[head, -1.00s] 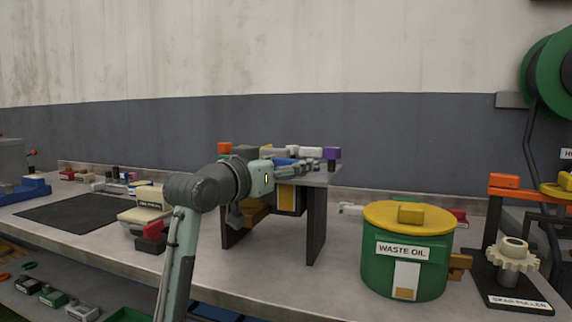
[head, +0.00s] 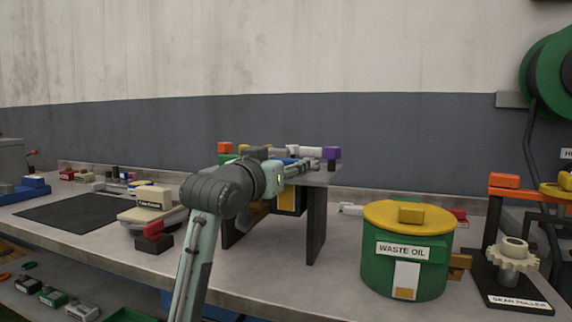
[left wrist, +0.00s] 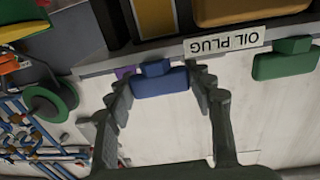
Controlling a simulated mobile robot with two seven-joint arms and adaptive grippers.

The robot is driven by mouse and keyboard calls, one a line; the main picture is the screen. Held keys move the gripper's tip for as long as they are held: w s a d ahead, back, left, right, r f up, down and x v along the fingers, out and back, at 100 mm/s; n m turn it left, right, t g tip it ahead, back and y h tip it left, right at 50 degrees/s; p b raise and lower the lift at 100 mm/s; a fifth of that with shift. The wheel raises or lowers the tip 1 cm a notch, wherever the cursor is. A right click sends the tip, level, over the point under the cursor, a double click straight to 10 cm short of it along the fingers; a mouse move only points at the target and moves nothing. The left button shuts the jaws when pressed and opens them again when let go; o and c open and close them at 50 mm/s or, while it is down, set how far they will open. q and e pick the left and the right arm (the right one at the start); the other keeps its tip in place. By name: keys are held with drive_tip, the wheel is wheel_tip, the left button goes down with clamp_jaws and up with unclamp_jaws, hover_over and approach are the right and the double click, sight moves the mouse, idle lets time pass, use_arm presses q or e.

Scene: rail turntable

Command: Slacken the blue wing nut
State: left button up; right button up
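The blue wing nut (left wrist: 160,82) is in the upper middle of the left wrist view, beside an upside-down OIL PLUG label (left wrist: 224,43). My left gripper (left wrist: 161,80) has its two fingers spread on either side of it, with a narrow gap showing at each side. In the head view my left gripper (head: 312,164) is at the top of the small dark-legged stand, and its wrist hides part of what is there. A bit of blue shows beside the fingers, but I cannot tell its shape. My right gripper is in neither view.
A green wing nut (left wrist: 285,62) sits right of the label in the left wrist view. The stand (head: 317,225) has orange and purple blocks on top. A green WASTE OIL can (head: 405,265) stands to its right on the bench, a gear puller (head: 512,262) farther right.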

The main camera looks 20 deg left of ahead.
use_arm(q)
drive_tip(key=o, duration=0.4)
drive_tip(key=shift+o, duration=0.2)
drive_tip(key=shift+s, duration=0.15)
drive_tip(key=s+a, duration=0.1)
drive_tip(key=s, duration=1)
drive_tip(key=shift+s, duration=0.4)
drive_tip(key=shift+w, duration=0.15)
drive_tip(key=w, duration=0.8)
drive_tip(key=w+d, duration=0.1)
drive_tip(key=w, duration=0.3)
drive_tip(key=shift+s+m+h, duration=0.1)
drive_tip(key=shift+m+h, duration=0.3)
drive_tip(key=shift+h, duration=0.3)
drive_tip(key=shift+y, duration=0.3)
